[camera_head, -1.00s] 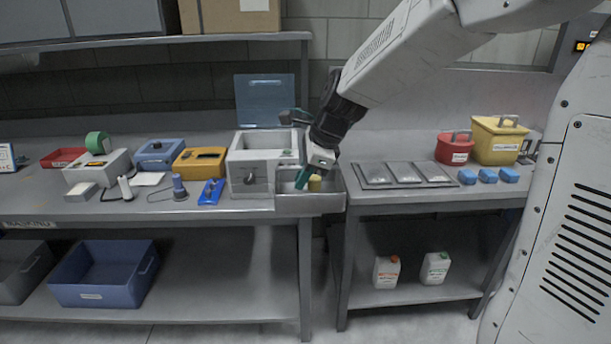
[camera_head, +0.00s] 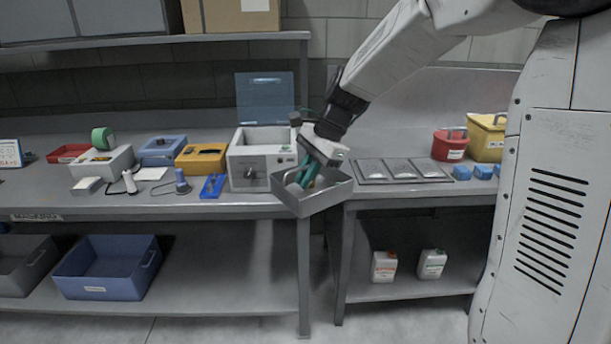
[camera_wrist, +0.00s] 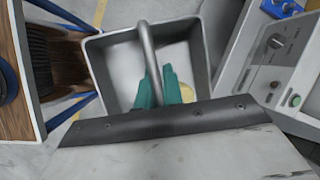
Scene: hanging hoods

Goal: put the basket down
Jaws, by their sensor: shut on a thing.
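The basket is a grey open metal tray (camera_head: 318,203) with a bail handle (camera_wrist: 150,62). It hangs tilted in front of the bench edge, by the gap between the two benches. My gripper (camera_head: 311,175) has green fingertips and is shut on the handle. In the wrist view the fingertips (camera_wrist: 163,88) close around the handle above the basket (camera_wrist: 205,50). A yellow round thing (camera_wrist: 187,92) shows inside the basket, partly hidden by a finger.
A grey box machine with a knob (camera_head: 250,170) and raised blue lid stands left of the basket. The right bench holds flat grey trays (camera_head: 400,170), a red pot (camera_head: 450,145) and blue blocks. A blue bin (camera_head: 105,270) sits on the lower left shelf.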

